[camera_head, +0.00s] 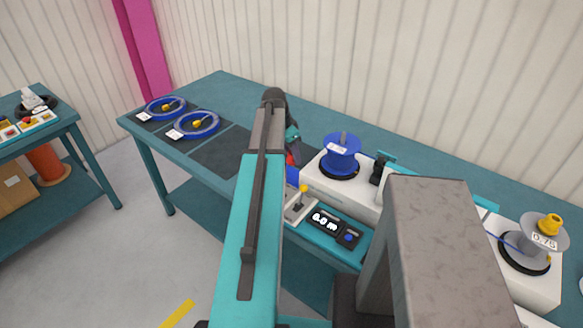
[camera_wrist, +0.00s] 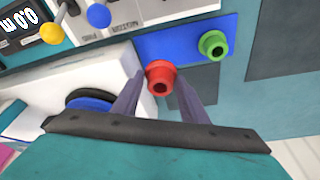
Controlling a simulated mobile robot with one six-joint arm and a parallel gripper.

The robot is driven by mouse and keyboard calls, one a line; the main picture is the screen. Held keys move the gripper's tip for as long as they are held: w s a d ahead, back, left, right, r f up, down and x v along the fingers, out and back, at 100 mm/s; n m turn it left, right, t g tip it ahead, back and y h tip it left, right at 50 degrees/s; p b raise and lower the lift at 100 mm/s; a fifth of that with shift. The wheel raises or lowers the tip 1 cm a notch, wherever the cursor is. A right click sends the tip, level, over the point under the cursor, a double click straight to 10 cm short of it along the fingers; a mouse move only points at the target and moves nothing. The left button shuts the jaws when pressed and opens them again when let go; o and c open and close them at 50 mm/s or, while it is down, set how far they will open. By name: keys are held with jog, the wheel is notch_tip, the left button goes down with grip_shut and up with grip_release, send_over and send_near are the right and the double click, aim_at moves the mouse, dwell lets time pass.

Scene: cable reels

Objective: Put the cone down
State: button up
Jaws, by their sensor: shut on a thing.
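A red cone (camera_wrist: 160,76) sits between the fingertips of my gripper (camera_wrist: 160,92) in the wrist view, and the fingers are shut on it. It is by the edge of a blue pad (camera_wrist: 170,46); I cannot tell whether it touches the pad. A green cone (camera_wrist: 214,44) stands on the pad, to the right of the red one. In the head view my gripper is mostly hidden by my arm, and a bit of the red cone (camera_head: 290,159) shows beside it. A yellow cone (camera_head: 550,224) is on the grey reel (camera_head: 540,241) at far right.
A blue reel (camera_head: 341,158) stands on a white machine right of my gripper. A lever with a yellow knob (camera_head: 303,188) and a display (camera_head: 325,221) are close by. Two blue coils (camera_head: 197,125) lie on dark mats at left. An empty dark mat (camera_head: 221,152) lies nearer.

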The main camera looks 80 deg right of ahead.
aim_at(288, 155)
jog(key=shift+f+p, duration=0.3)
jog(key=shift+f, duration=1.15)
jog(key=shift+f, duration=0.1)
jog(key=shift+f+p, duration=0.55)
jog(key=shift+f, duration=1.2)
jog(key=shift+f, duration=0.2)
jog(key=o, duration=0.8)
jog(key=shift+c, duration=0.2)
jog(key=shift+r, duration=0.25)
jog(key=shift+b+v, duration=1.35)
jog(key=shift+v, duration=4.6)
jog(key=shift+a, duration=0.1)
